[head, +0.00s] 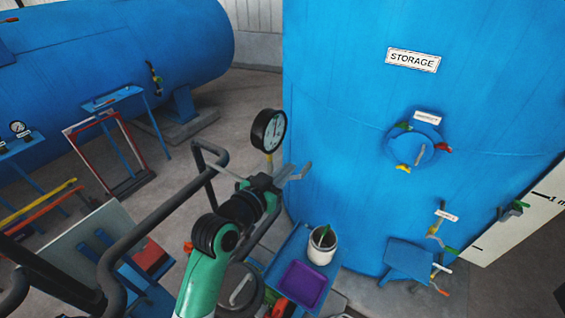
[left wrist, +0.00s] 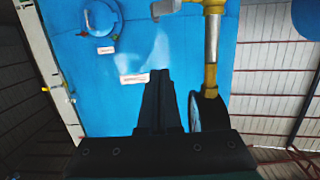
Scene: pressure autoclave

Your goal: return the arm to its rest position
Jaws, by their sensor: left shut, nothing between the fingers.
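My left arm (head: 205,270), green and black, reaches up from the bottom of the head view. Its gripper (head: 266,182) is beside the brass stem below a round black pressure gauge (head: 268,130). In the left wrist view the two dark fingers of the left gripper (left wrist: 161,75) are together with nothing between them. The gauge shows edge-on there (left wrist: 207,110), right of the fingers, with its brass pipe (left wrist: 211,45) and a grey lever (left wrist: 167,8). I cannot tell whether the gripper touches the stem. My right gripper is not in view.
The blue storage tank (head: 350,190) stands close behind the gripper, with valves on its front. A blue table (head: 286,252) holds a purple tray (head: 302,284) and a white pot (head: 322,250). Dark bent pipes (head: 150,220) run left of my arm.

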